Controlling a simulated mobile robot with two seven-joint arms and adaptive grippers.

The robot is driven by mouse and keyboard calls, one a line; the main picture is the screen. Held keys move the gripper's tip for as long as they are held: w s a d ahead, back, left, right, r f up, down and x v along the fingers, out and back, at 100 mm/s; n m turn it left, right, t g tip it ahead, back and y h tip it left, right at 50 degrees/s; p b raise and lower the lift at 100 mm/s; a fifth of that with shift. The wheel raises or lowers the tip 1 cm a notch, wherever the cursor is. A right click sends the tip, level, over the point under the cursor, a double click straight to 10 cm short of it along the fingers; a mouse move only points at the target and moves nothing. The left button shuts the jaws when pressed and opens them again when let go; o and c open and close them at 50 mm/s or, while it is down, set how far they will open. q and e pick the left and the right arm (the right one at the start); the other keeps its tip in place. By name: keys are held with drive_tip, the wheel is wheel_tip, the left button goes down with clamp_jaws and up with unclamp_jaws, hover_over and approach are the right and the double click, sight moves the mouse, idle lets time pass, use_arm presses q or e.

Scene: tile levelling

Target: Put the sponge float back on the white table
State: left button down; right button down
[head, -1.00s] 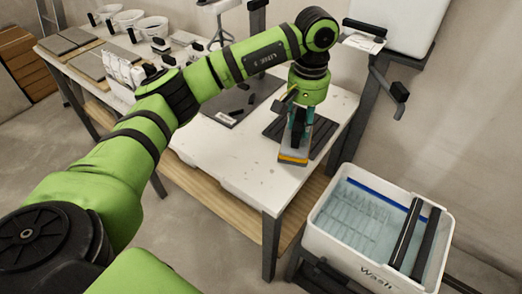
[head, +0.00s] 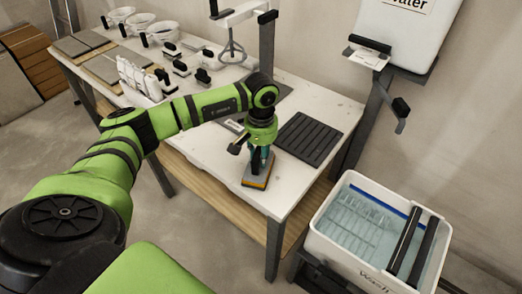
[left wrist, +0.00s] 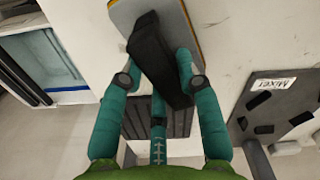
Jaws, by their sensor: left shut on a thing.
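The sponge float (head: 255,183) has a grey and orange base and a black handle. In the left wrist view its handle (left wrist: 153,45) lies between the teal fingers. My left gripper (head: 259,158) is shut on that handle and points down. The float is over the front right part of the white table (head: 211,150), beside the dark ribbed mat. It is at or just above the tabletop; I cannot tell whether it touches. My right gripper is not in view.
The ribbed mat (head: 308,138) lies just right of the float. A wash tub (head: 337,256) with water stands right of the table.

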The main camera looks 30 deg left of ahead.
use_arm(q)
drive_tip(key=shift+f, duration=0.2)
drive_tip(key=c, duration=0.9)
unclamp_jaws()
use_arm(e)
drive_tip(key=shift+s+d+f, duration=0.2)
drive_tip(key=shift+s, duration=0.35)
use_arm(q)
wheel_tip(320, 180, up, 12)
drive_tip(key=b, duration=0.3)
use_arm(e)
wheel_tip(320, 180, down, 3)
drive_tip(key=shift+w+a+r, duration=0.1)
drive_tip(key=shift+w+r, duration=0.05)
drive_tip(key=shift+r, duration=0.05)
